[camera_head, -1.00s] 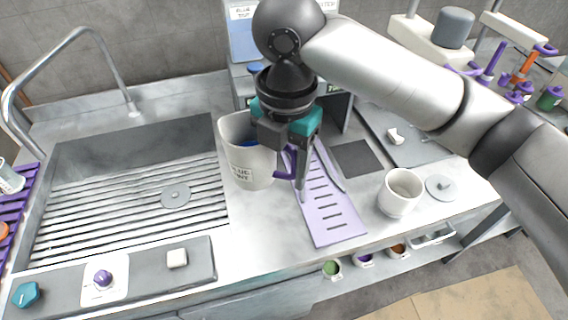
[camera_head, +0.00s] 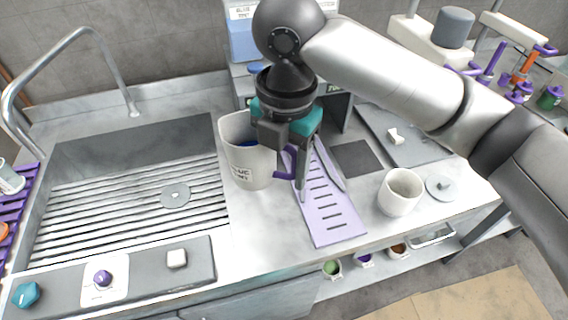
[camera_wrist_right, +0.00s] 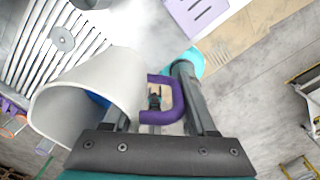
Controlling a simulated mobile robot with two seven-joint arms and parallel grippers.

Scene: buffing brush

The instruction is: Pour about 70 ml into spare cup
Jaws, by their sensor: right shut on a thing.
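A white jug (camera_head: 240,160) with a tint label, blue liquid inside and a purple handle (camera_head: 286,166) stands at the right edge of the sink, roughly upright. I cannot tell whether its base touches the counter. My right gripper (camera_head: 301,178) is shut on the handle; the right wrist view shows the purple handle (camera_wrist_right: 165,101) between the fingers and the jug (camera_wrist_right: 75,105) at left. A white cup (camera_head: 400,196), likely the spare cup, stands on the counter to the right, apart from the jug; its inside looks empty. My left gripper is out of view.
A lilac slotted rack (camera_head: 331,225) lies between jug and cup. A grey lid (camera_head: 441,187) is beside the cup. A slatted sink (camera_head: 120,215) with a tall faucet (camera_head: 95,40) is at left. A dispenser (camera_head: 243,45) stands behind the jug.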

